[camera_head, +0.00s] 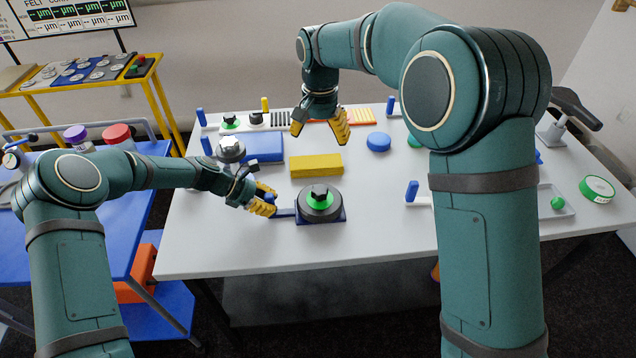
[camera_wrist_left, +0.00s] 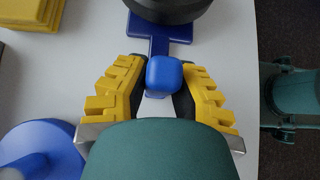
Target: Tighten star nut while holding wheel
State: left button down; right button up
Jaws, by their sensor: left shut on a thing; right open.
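The wheel (camera_head: 309,208) is a dark grey disc with a green ring. It lies flat on a blue base on the table. The black star nut (camera_head: 319,192) sits at its centre, on top. A blue arm (camera_wrist_left: 158,47) reaches out from the base to an upright blue knob (camera_wrist_left: 164,76). My left gripper (camera_head: 270,200) is shut on this knob, left of the wheel; its yellow fingers (camera_wrist_left: 163,88) flank the knob. In the left wrist view only the wheel's dark edge (camera_wrist_left: 168,8) shows. My right gripper (camera_head: 321,132) is open and empty above the table, behind the wheel, apart from the star nut.
A yellow block (camera_head: 316,166) lies between the wheel and my right gripper. A blue block (camera_head: 264,147) and a blue disc (camera_head: 378,142) lie further back. A grey tray (camera_head: 553,201) and a green ring (camera_head: 597,189) are at the right. The table's front is clear.

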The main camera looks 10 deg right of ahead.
pick_arm(q)
jog(key=shift+f, duration=0.15)
jog(key=c, duration=0.8)
grip_release()
jog(key=shift+c, duration=0.2)
jog(key=v, duration=1.2)
